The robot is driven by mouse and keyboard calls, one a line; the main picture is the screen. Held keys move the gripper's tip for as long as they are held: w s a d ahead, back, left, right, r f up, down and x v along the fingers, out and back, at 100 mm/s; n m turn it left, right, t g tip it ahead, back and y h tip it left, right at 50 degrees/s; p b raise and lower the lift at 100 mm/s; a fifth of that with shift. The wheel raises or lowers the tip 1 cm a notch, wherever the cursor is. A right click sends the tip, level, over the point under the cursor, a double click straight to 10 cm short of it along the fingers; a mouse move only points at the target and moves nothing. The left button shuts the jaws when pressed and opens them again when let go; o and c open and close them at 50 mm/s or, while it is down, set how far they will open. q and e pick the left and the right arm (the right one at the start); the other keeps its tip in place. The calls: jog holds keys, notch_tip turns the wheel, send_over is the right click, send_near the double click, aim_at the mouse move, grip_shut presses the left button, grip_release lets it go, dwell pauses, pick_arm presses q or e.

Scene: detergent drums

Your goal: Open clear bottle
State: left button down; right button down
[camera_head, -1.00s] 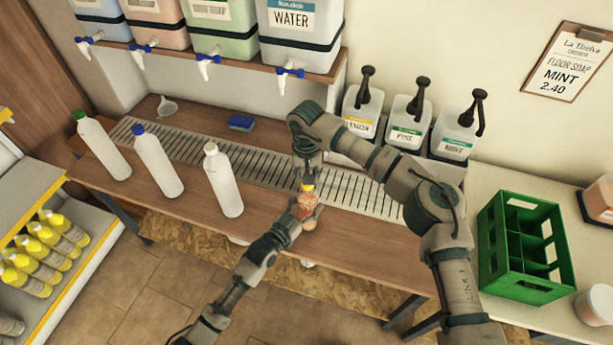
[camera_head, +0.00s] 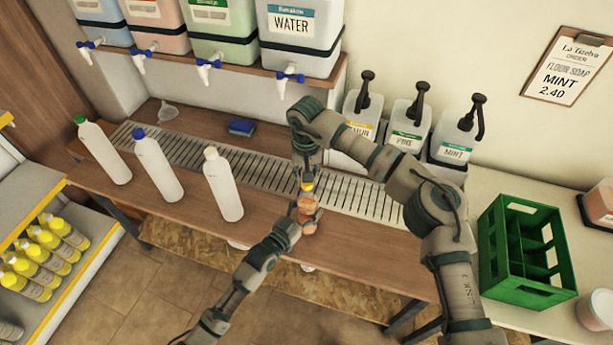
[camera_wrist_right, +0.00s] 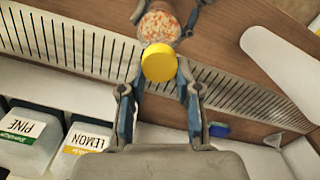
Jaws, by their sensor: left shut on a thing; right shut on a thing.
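The clear bottle (camera_head: 307,212) shows orange and white specks and is partly hidden by my left gripper. My left gripper (camera_head: 304,216) is shut around its body, above the front part of the wooden counter. A yellow cap (camera_head: 307,187) is at the bottle's top end. My right gripper (camera_head: 307,181) comes from above and is shut on the cap. In the right wrist view the cap (camera_wrist_right: 158,63) lies between the fingertips and overlaps the bottle (camera_wrist_right: 159,25). I cannot tell whether the cap still touches the neck.
White bottles with green (camera_head: 103,150), blue (camera_head: 158,165) and white (camera_head: 223,184) caps stand left on the counter (camera_head: 180,218). A slotted drain grate (camera_head: 215,160) runs behind. Pump jugs (camera_head: 405,125) stand behind right; a green crate (camera_head: 522,250) is at right.

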pick_arm(q)
jog(key=shift+f, duration=0.1)
pick_arm(e)
jog(key=shift+r, duration=1.85)
pick_arm(q)
jog(key=shift+c, duration=0.4)
grip_release()
